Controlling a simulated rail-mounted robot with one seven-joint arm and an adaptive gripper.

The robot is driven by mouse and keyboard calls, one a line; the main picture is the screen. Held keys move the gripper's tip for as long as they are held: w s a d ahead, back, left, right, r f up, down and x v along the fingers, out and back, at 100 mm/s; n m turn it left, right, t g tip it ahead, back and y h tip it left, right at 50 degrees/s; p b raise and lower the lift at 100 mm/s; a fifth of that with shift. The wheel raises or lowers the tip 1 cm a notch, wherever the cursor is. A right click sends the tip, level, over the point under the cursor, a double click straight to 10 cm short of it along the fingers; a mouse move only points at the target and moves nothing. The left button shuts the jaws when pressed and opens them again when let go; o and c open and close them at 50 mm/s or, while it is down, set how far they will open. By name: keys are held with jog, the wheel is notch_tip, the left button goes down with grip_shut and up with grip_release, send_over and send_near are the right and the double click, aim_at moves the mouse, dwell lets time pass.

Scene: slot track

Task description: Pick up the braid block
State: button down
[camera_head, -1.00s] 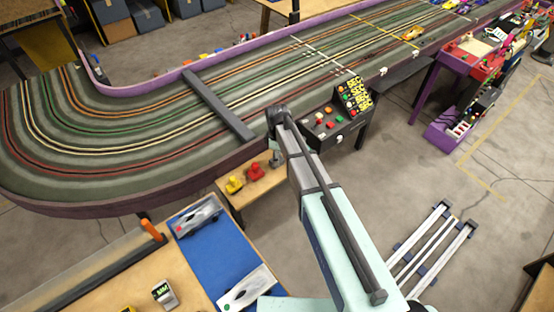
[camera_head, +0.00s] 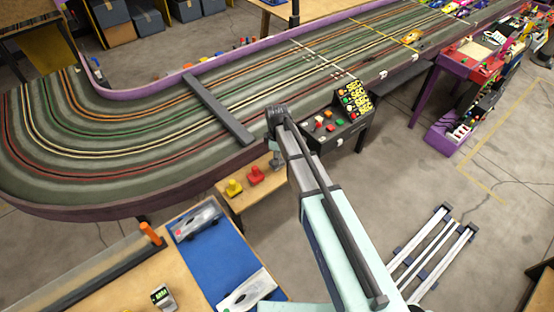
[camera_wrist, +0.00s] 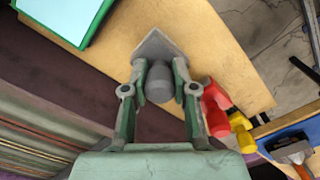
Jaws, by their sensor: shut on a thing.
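The braid block (camera_wrist: 157,47) appears to be the grey block with a pointed flat base and a round knob in the wrist view. My gripper (camera_wrist: 159,72) is shut on its knob, one finger on each side. The block is over the wooden shelf; I cannot tell whether its base touches the wood. In the head view the block (camera_head: 277,162) is small and partly hidden by my arm, just below the track's edge.
A red block (camera_wrist: 215,108) and a yellow block (camera_wrist: 242,133) stand close to my right finger in the wrist view. The wooden shelf (camera_wrist: 222,62) has bare room beyond the block. The slot track's dark purple side wall (camera_head: 110,208) runs close behind the shelf.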

notch_tip(320, 180, up, 19)
jog(key=b, duration=0.4)
jog(key=shift+f, duration=0.1)
dwell(0.4)
